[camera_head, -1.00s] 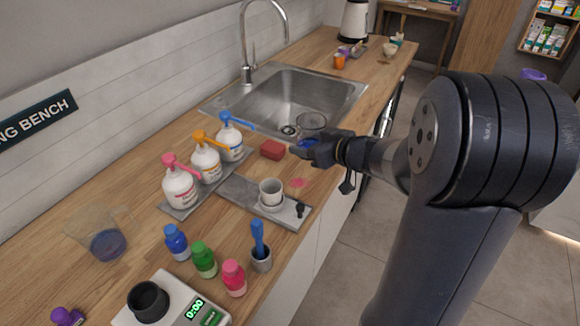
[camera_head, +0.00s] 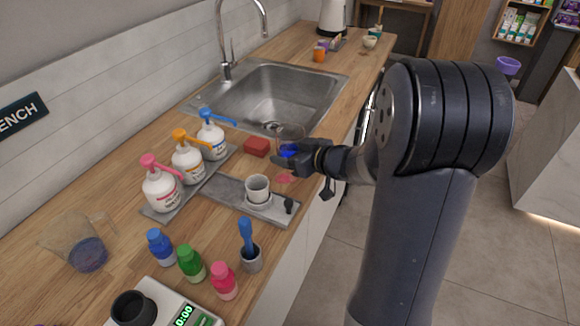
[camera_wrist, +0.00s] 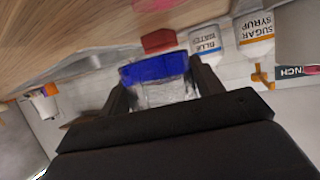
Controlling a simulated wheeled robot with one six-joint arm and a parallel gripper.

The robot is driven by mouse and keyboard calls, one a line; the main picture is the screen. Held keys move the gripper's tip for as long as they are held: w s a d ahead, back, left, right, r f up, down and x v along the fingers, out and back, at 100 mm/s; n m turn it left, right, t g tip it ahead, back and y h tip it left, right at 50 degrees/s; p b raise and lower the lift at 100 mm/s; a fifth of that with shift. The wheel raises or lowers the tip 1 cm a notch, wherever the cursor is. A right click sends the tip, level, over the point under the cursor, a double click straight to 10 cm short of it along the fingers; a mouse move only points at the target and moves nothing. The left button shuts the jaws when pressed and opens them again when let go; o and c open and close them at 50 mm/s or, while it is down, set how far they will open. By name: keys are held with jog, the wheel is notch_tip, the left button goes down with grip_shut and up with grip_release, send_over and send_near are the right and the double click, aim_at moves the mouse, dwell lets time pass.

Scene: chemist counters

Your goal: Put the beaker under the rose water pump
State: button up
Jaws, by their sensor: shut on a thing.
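My gripper (camera_head: 287,158) is shut on a clear beaker (camera_head: 291,134) with a blue band or blue contents at one end. In the wrist view the beaker (camera_wrist: 165,92) sits between both fingers, the blue part toward the top of the picture. It is near the sink's front right corner, right of the red block. A pink pump bottle (camera_head: 160,188), its label too small to read, stands nearest on a grey tray (camera_head: 216,181). An orange pump bottle (camera_head: 187,162), labelled sugar syrup in the wrist view, and a blue pump bottle (camera_head: 211,139), labelled blue water, stand behind it.
A red block (camera_head: 257,146) lies beside the blue pump. A white cup (camera_head: 257,188) stands on a plate in front of the pumps. A clear jug (camera_head: 75,245), small coloured bottles, a pestle cup (camera_head: 250,259) and a scale (camera_head: 165,305) occupy the near counter. The sink (camera_head: 270,95) is behind.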

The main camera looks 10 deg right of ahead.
jog(key=shift+f, duration=1.9)
jog(key=shift+f, duration=0.15)
jog(key=o, duration=1.1)
jog(key=shift+f+b, duration=0.1)
jog(key=shift+b, duration=0.35)
